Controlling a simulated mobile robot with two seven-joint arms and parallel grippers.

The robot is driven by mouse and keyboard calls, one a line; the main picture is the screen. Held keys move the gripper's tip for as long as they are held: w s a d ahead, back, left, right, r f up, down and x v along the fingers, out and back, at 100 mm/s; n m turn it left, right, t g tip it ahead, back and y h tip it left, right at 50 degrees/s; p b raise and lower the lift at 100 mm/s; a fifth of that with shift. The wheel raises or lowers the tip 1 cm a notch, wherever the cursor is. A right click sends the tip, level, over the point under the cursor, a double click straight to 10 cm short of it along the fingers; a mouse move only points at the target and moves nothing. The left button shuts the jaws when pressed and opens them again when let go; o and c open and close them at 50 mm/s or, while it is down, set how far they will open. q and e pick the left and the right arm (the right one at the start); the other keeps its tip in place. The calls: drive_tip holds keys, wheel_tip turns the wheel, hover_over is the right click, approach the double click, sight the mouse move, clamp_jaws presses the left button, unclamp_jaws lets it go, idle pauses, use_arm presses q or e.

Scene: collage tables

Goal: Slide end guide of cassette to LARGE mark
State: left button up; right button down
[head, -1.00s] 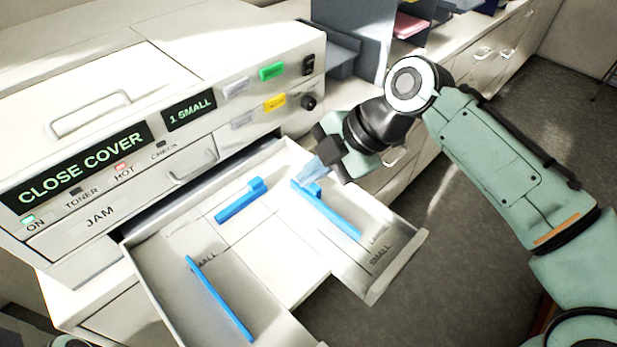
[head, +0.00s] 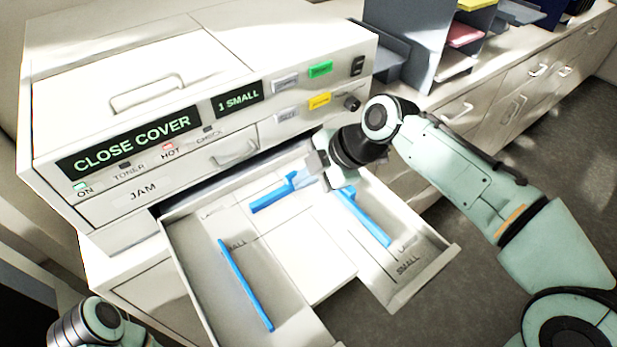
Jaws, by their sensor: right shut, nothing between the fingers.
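The open cassette (head: 190,262) holds three blue guides. The back guide (head: 270,199) is short with a raised tab at its right end. The right guide (head: 365,219) is long and slanted; LARGE and SMALL marks are printed by its near end. The left guide (head: 246,286) lies by another SMALL mark, with a partly readable LARGE mark farther back. I cannot tell which guide is the end guide. My right gripper (head: 305,180) is shut and empty, its tips beside the back guide's tab; contact is unclear. It partly hides the right guide's far end. My left gripper is out of view.
The printer (head: 200,95) stands behind the cassette, its display reading CLOSE COVER and a smaller one 1 SMALL. Drawers and shelves with folders (head: 465,35) run along the right. Open floor lies beyond the cassette's right wall.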

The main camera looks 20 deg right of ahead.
drive_tip(key=w, duration=0.1)
drive_tip(key=w+a+p, duration=0.1)
drive_tip(key=w+p, duration=0.1)
drive_tip(key=w, duration=0.1)
drive_tip(key=shift+w+a, duration=0.1)
drive_tip(key=shift+a, duration=0.15)
drive_tip(key=shift+w+a, duration=0.15)
drive_tip(key=shift+w, duration=0.25)
drive_tip(key=shift+s, duration=0.1)
drive_tip(key=shift+s, duration=0.1)
